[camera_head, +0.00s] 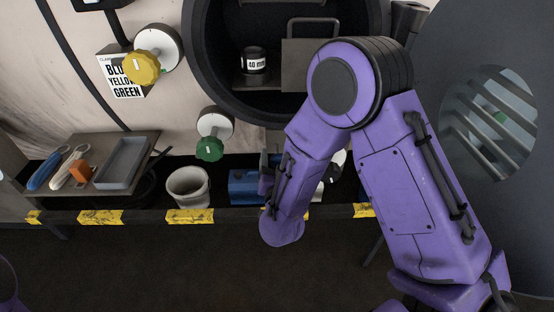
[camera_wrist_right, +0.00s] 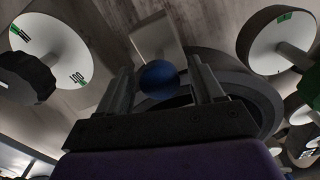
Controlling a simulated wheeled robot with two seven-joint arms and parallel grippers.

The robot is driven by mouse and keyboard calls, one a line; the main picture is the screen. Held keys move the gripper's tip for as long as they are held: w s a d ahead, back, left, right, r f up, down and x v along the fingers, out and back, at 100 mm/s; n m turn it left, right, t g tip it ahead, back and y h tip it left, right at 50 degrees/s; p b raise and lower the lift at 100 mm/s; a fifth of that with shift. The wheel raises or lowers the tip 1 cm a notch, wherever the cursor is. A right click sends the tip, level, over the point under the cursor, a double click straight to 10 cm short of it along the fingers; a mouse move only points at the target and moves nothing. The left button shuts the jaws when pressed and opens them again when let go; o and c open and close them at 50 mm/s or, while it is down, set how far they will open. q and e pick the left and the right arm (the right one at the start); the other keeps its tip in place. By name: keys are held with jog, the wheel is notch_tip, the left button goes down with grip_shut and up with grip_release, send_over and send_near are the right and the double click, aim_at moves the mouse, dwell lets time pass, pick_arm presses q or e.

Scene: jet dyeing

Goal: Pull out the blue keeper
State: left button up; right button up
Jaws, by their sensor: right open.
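A round blue knob (camera_wrist_right: 158,84), which looks like the blue keeper, shows in the right wrist view between the two fingers of my right gripper (camera_wrist_right: 162,74). The fingers are open, one on each side of it; I cannot tell whether they touch it. In the head view my right arm bends down and hides most of the gripper (camera_head: 268,176) and the knob. My left gripper is not in view.
A yellow handwheel (camera_head: 141,68) and a green one (camera_head: 209,149) stick out of the wall. A round open port (camera_head: 200,60) is above. A white bucket (camera_head: 188,187) and a blue box (camera_head: 246,187) stand behind the striped edge (camera_head: 190,216). A grey tray (camera_head: 122,163) lies on the left shelf.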

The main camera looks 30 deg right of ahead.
jog(key=b+v, duration=0.1)
jog(key=v, duration=0.9)
jog(key=shift+s, duration=0.2)
jog(key=shift+a, duration=0.1)
jog(key=s+d+f+n+g+y, duration=0.1)
jog(key=s+f+g+y, duration=0.15)
jog(key=f, duration=0.65)
jog(key=s+f+n+g+y, duration=0.1)
jog(key=f+g+y, duration=0.25)
jog(key=f, duration=0.65)
jog(key=s+d+f+g, duration=0.3)
jog(key=s+f, duration=0.2)
jog(key=s, duration=0.3)
jog(key=s+d+f+g+h, duration=0.1)
jog(key=s+d+f+g, duration=0.2)
jog(key=s+f, duration=0.3)
jog(key=s+d, duration=0.1)
jog(key=s, duration=0.2)
jog(key=shift+s+g, duration=0.25)
jog(key=shift+g, duration=0.15)
